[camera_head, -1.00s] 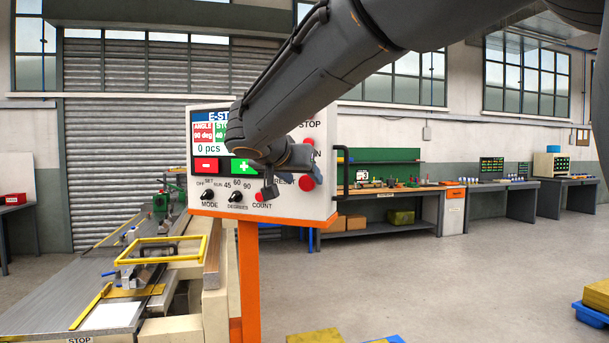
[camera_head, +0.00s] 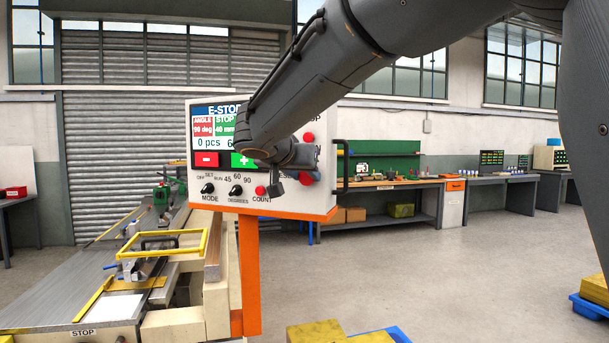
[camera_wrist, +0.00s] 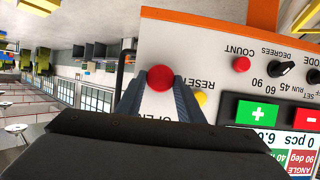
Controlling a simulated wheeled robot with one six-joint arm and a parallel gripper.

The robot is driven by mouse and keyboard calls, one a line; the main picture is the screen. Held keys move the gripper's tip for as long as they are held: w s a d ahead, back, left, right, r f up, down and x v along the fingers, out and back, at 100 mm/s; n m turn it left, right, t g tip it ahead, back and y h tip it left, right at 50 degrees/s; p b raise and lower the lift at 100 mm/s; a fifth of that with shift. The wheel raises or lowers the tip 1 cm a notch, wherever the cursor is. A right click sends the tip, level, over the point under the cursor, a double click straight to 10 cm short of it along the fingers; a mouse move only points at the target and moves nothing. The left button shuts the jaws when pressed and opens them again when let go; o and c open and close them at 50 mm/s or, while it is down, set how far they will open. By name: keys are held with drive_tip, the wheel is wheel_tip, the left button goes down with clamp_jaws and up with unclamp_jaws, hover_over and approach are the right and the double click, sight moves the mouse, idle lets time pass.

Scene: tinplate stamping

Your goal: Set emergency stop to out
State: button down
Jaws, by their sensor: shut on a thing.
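The control panel (camera_head: 263,208) has a red mushroom button, the likely emergency stop, at its lower right corner. In the wrist view this button (camera_wrist: 160,76) is round and stands between my two fingertips. My gripper (camera_wrist: 159,84) is shut on it, one grey finger on each side. In the head view my gripper (camera_head: 293,178) is in front of the panel's lower right and hides most of this button. The screen (camera_head: 213,130) carries a blue banner starting "E-STO", with "90 deg" and "0 pcs". How far out the button stands cannot be told.
A small red COUNT button (camera_head: 260,190) and two black knobs, MODE (camera_head: 207,189) and DEGREES (camera_head: 236,190), are left of my gripper. A yellow button (camera_wrist: 201,98) is close to one finger. A black handle (camera_head: 343,165) is on the panel's right side.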

drive_tip(key=shift+f+b, duration=0.1)
drive_tip(key=shift+b, duration=0.45)
drive_tip(key=shift+s+a+b, duration=0.15)
drive_tip(key=shift+s+b, duration=0.15)
drive_tip(key=shift+b, duration=0.85)
drive_tip(key=shift+s, duration=0.1)
drive_tip(key=c, duration=1.5)
unclamp_jaws()
drive_tip(key=shift+o, duration=1.2)
drive_tip(key=shift+s+a, duration=0.1)
drive_tip(key=shift+s, duration=0.1)
drive_tip(key=shift+w, duration=0.1)
drive_tip(key=b+v, duration=0.2)
drive_tip(key=v, duration=0.6)
drive_tip(key=shift+b, duration=0.3)
